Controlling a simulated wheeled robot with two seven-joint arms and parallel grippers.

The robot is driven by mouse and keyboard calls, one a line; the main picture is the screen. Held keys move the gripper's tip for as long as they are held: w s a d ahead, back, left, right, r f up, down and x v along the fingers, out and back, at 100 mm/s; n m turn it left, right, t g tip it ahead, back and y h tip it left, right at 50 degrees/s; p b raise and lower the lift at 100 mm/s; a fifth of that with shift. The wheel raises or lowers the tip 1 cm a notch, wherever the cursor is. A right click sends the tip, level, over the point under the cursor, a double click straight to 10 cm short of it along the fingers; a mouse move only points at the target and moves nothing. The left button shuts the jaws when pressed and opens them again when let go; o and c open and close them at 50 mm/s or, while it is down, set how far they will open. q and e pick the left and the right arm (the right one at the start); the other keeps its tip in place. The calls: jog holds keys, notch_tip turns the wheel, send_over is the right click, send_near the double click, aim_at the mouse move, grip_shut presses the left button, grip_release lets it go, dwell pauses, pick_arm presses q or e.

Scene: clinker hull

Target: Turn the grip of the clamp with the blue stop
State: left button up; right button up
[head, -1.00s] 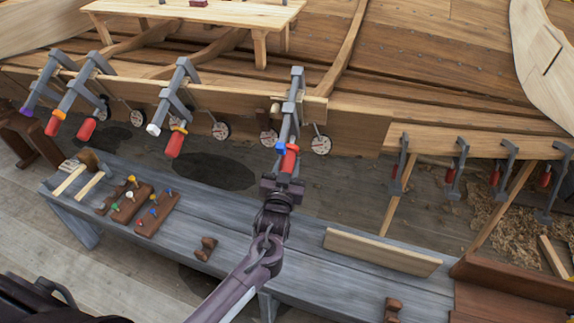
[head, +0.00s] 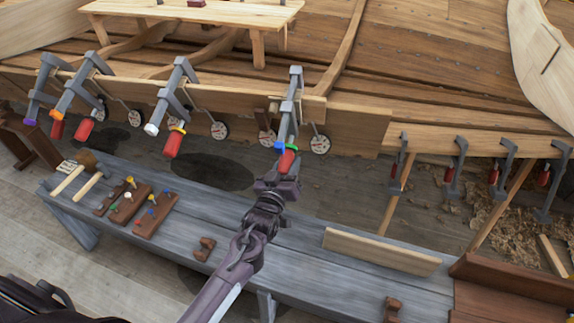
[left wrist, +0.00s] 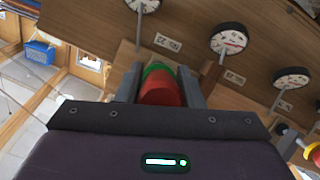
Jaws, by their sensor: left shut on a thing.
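The clamp (head: 291,105) with the blue stop (head: 280,146) hangs on the hull's plank edge, in the middle of the head view. A green collar (head: 292,148) sits beside the stop, above the red grip (head: 287,160). My left gripper (head: 281,176) comes from below and is shut on the red grip. In the left wrist view the red grip (left wrist: 162,93) lies between the two fingers (left wrist: 160,88), with the green collar (left wrist: 158,69) beyond it. The fingers hide part of the grip. My right gripper is not in view.
Several other red-gripped clamps hang at left, one with a white stop (head: 152,129), and at right (head: 452,166). Round dials (head: 320,144) hang beside the clamps. The grey bench (head: 300,240) below carries mallets, peg blocks (head: 128,205) and a loose plank (head: 381,251).

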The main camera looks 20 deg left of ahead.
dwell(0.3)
pick_arm(q)
jog(key=o, duration=1)
jog(key=s+b, duration=0.1)
jog(key=s, duration=0.6)
jog(key=shift+s, duration=0.4)
jog(key=shift+a+f, duration=0.1)
